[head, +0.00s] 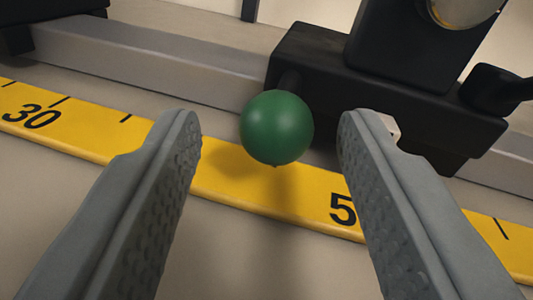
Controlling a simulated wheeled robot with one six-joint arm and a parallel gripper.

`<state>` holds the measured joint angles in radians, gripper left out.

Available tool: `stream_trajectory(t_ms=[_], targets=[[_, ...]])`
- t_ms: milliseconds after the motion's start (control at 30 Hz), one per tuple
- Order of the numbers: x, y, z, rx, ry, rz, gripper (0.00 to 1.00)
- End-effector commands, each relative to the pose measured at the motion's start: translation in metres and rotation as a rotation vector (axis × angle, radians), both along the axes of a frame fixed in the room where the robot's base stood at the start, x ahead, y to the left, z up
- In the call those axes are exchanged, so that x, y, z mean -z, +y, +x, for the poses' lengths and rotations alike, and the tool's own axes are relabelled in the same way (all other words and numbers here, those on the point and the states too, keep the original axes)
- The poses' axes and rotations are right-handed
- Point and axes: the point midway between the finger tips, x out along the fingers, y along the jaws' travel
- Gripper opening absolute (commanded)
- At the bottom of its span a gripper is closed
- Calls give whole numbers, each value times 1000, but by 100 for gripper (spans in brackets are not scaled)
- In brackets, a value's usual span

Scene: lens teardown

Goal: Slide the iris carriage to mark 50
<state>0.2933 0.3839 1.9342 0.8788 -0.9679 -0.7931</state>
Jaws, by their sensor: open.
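My gripper (270,135) is open, with one grey finger on each side of a green ball knob (277,127). There are gaps between the knob and both fingers. The knob sits on a short dark stem at the front of a black carriage (345,85), which rides on a grey metal rail (150,62). A yellow scale (270,190) runs in front of the rail. It shows 30 at the left and a 5 at the right, where my right finger hides what follows. The knob hangs above the scale, left of that 5.
A black upright with a metallic round part (462,8) stands on the carriage, cut off by the top edge. A dark knob (492,90) is at the carriage's right. A black block (45,10) stands at the rail's far left. The beige surface in front of the scale is bare.

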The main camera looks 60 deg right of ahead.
Motion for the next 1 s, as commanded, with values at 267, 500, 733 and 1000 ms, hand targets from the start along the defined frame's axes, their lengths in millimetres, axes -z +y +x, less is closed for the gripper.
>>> stream_trajectory(t_ms=[267, 500, 733, 1000], targets=[[-1, 48, -31, -2, 0, 0, 46], [0, 87, -57, -2, 1, 1, 46], [1, 112, -74, -1, 1, 1, 46], [1, 120, -80, 1, 0, 1, 46]])
